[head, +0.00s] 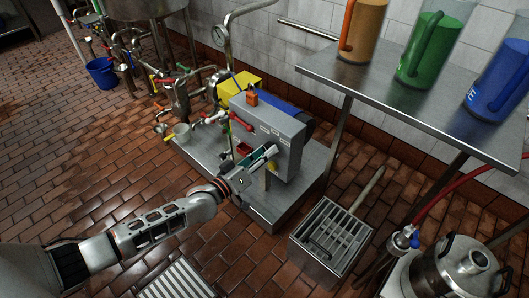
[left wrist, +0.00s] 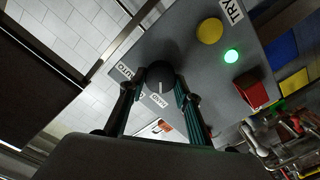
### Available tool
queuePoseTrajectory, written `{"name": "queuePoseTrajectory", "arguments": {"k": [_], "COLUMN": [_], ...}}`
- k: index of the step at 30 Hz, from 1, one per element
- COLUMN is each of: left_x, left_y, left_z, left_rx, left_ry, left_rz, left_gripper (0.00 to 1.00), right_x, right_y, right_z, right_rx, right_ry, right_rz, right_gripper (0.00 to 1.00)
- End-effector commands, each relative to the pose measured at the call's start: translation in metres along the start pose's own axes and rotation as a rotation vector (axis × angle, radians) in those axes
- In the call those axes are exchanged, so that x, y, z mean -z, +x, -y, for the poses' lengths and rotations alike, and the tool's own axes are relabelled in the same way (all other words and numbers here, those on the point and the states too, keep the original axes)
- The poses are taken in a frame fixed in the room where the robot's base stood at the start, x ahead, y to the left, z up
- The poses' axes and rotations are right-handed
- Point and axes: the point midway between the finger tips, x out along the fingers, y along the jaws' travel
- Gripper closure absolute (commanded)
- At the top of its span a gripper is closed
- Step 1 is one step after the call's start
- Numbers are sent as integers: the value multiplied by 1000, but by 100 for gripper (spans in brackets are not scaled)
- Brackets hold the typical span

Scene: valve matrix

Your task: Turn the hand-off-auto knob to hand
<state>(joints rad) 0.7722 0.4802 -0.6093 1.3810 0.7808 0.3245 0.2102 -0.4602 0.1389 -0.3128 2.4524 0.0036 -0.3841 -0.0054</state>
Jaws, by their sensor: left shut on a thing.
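The dark round hand-off-auto knob (left wrist: 160,77) is on the face of a grey control box (head: 268,122). In the left wrist view, white labels stand around the knob, with AUTO to its upper left and HAND below it. A short pale mark shows on the knob's lower part, towards the HAND label. My left gripper (left wrist: 158,86) has one finger on each side of the knob and is shut on it. In the head view my left gripper (head: 262,160) reaches the box front and hides the knob. My right gripper is not in view.
A yellow button (left wrist: 210,31), a lit green lamp (left wrist: 231,56) and a red block-shaped control (left wrist: 250,92) sit on the same panel. A steel table (head: 400,105) with coloured jugs stands right. A grated metal box (head: 333,237) and a steel pot (head: 462,268) are on the lower right.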

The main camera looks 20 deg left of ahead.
Motion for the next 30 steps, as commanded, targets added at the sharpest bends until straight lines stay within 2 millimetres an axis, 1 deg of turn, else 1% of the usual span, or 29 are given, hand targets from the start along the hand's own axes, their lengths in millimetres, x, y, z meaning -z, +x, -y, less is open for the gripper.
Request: {"name": "queuePoseTrajectory", "arguments": {"k": [6, 17, 18, 19, 30], "left_x": [-2, -2, -2, -2, -1], "left_y": [-1, -1, -1, -1, -2], "left_z": [0, 0, 0, 0, 0], "left_rx": [0, 1, 1, 1, 1], "left_ry": [-29, -31, -31, -31, -30], "left_rz": [2, 3, 3, 3, 1], "left_gripper": [89, 89, 57, 51, 51], "right_x": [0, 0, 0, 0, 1], "right_y": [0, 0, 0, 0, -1], "right_z": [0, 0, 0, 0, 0], "right_rx": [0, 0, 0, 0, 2], "right_ry": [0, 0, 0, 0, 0], "right_rz": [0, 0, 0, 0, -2], "right_gripper": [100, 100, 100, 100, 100]}}
